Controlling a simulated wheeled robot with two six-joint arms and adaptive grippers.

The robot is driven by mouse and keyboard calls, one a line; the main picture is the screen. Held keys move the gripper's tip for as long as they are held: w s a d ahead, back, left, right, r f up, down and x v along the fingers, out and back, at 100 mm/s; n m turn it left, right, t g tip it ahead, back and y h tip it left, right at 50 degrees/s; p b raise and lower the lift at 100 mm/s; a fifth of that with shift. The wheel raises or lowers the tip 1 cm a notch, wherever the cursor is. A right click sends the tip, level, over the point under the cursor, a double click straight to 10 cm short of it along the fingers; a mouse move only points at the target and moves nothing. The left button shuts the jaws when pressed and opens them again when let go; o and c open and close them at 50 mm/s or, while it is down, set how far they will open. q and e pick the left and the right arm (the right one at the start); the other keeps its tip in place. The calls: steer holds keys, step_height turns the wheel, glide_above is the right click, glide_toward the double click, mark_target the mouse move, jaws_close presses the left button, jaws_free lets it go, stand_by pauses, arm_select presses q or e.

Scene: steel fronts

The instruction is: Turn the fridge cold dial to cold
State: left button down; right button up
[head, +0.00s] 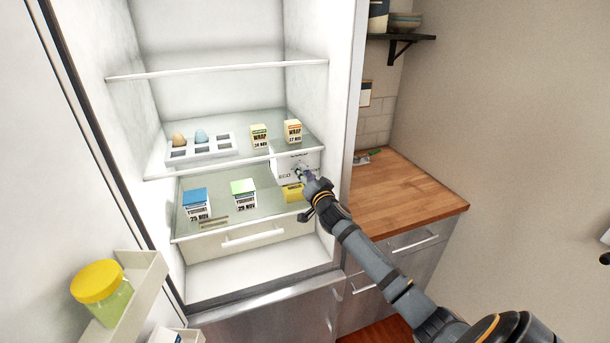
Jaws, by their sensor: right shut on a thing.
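The fridge is open, and a white control box (285,162) hangs under its middle shelf on the right. The box has small printed lettering, of which "ECO" can be made out. The dial on its front is mostly hidden behind my right gripper (304,177). My right gripper reaches in from the lower right and is shut on the dial at the box's front. Which mark the dial points to cannot be read. My left gripper is not in view.
An egg tray (203,152) and two wrap cartons stand on the middle shelf. Yoghurt cartons (197,203) and a yellow item (292,193) sit below. The open door's rack (150,270) holds a yellow-lidded jar (100,283). A wooden counter (405,195) is at right.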

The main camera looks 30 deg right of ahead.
steer(key=shift+n, duration=0.3)
steer(key=n, duration=0.5)
steer(key=n+p, duration=0.1)
steer(key=n, duration=1)
steer(key=shift+a+n+p, duration=0.25)
steer(key=shift+n+p, duration=0.15)
steer(key=shift+f+n, duration=0.1)
steer(key=shift+n, duration=0.2)
steer(key=o, duration=1.2)
steer(key=shift+c, duration=0.2)
steer(key=v, duration=1.2)
